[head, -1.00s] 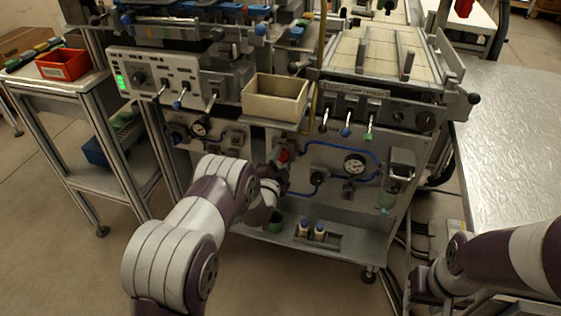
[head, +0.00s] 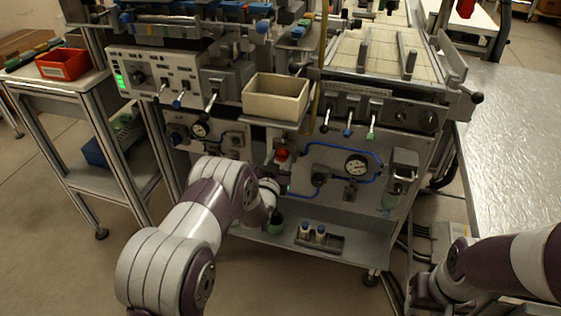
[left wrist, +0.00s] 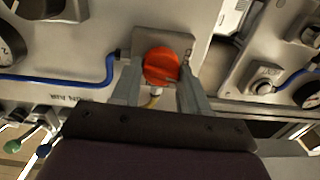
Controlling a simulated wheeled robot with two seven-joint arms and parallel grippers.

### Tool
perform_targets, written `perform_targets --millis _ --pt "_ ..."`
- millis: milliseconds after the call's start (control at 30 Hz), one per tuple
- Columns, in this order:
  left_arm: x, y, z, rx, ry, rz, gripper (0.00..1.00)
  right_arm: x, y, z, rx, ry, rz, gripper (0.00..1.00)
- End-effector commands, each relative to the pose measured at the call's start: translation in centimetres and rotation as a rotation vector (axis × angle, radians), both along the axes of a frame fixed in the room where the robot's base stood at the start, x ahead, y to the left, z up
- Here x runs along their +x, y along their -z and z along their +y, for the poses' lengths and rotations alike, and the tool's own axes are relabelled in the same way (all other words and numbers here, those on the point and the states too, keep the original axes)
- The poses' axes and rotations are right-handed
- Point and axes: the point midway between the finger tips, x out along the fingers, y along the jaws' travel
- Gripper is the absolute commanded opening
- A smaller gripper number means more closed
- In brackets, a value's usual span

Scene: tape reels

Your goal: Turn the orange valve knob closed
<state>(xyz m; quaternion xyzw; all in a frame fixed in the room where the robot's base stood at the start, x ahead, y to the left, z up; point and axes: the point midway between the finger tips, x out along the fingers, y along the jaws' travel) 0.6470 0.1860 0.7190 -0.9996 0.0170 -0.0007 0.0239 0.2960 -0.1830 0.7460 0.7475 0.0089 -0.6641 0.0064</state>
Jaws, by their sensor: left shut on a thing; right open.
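The orange valve knob (left wrist: 161,66) is round and sits on a grey bracket on the front panel, with a blue tube beside it. In the head view the knob (head: 282,154) shows as a small red-orange spot below the cream bin. My left gripper (left wrist: 160,75) has one finger on each side of the knob and is shut on it. In the head view my left forearm and wrist hide most of that gripper. My right gripper (head: 424,288) is low at the right, away from the panel, open and partly hidden by its own arm.
A cream bin (head: 276,97) stands just above the knob. A pressure gauge (head: 357,165) and blue tubing lie to its right. A metal table (head: 515,150) is at the right, a red bin (head: 63,64) at the left.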

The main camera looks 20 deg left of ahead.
Motion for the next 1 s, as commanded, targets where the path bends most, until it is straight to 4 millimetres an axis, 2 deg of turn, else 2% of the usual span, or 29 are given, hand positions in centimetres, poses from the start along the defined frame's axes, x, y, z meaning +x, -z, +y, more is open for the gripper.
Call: perform_targets --millis 400,1000 --pt "-0.05 0.15 0.06 -0.215 0.000 0.010 0.14 0.00 0.34 0.00 0.000 0.000 0.000 0.43" --pt "-0.06 0.17 0.08 -0.260 0.000 0.013 0.14 0.00 0.37 0.00 0.000 0.000 0.000 0.43"
